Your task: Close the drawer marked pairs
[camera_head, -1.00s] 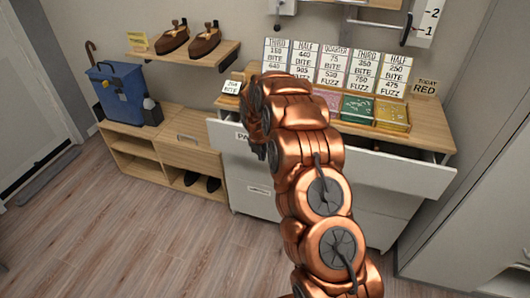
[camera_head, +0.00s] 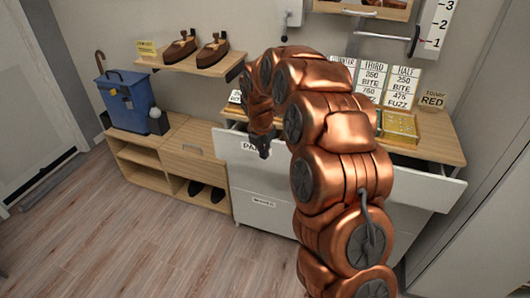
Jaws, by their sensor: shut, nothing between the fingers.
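The top drawer (camera_head: 425,192) of the white chest stands pulled out, its white front clear of the wooden top. Its label (camera_head: 249,147) shows the letters "PA"; my gripper and arm hide the rest. My gripper (camera_head: 264,150) is shut and empty, pointing down at the drawer front just right of those letters. I cannot tell whether it touches the front. My copper arm covers the middle of the drawer.
A lower drawer (camera_head: 264,204) with its own label looks closed. A low wooden cabinet (camera_head: 186,139) bears a blue bin (camera_head: 127,97) on the left. Cards (camera_head: 402,88) and trays (camera_head: 398,127) stand on the chest top. Floor (camera_head: 170,240) is clear at front left.

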